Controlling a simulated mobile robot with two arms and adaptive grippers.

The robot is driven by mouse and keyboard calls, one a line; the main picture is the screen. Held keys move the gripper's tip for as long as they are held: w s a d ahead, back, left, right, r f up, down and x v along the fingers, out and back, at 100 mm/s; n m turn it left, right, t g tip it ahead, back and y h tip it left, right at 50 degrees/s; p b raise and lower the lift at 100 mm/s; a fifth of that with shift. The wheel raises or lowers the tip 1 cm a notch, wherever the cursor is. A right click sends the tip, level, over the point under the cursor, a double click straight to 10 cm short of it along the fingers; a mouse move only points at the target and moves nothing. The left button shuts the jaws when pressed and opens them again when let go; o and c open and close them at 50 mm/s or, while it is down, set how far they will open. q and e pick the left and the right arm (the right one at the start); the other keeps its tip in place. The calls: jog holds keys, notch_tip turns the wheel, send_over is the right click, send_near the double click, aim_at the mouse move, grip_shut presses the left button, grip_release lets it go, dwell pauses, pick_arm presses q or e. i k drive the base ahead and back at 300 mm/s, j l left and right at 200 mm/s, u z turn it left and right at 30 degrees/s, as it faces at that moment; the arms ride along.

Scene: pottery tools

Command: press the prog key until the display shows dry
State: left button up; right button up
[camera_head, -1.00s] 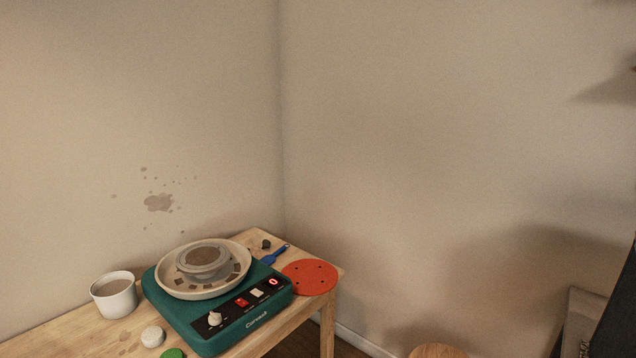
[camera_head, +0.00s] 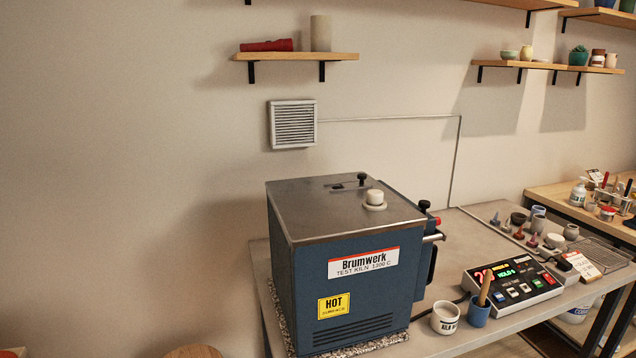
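A kiln controller (camera_head: 513,282) lies on the grey table to the right of the blue kiln (camera_head: 345,270). Its sloped face has several coloured keys (camera_head: 512,290); their labels are too small to read, so I cannot tell which is prog. Its display (camera_head: 500,273) shows large red digits, partly covered by a tool handle, and green text that looks like "HOLD" with one more character. I do not see "dry" on it. Neither of my grippers is in view.
A blue cup (camera_head: 479,312) with a wooden-handled tool and a white labelled cup (camera_head: 445,318) stand in front of the controller. A white tag (camera_head: 582,266) is at its right. Small cones and cups stand behind it. A vent (camera_head: 292,124) and shelves are on the wall.

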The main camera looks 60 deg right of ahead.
aim_at(499, 297)
jog(key=z, duration=2.05)
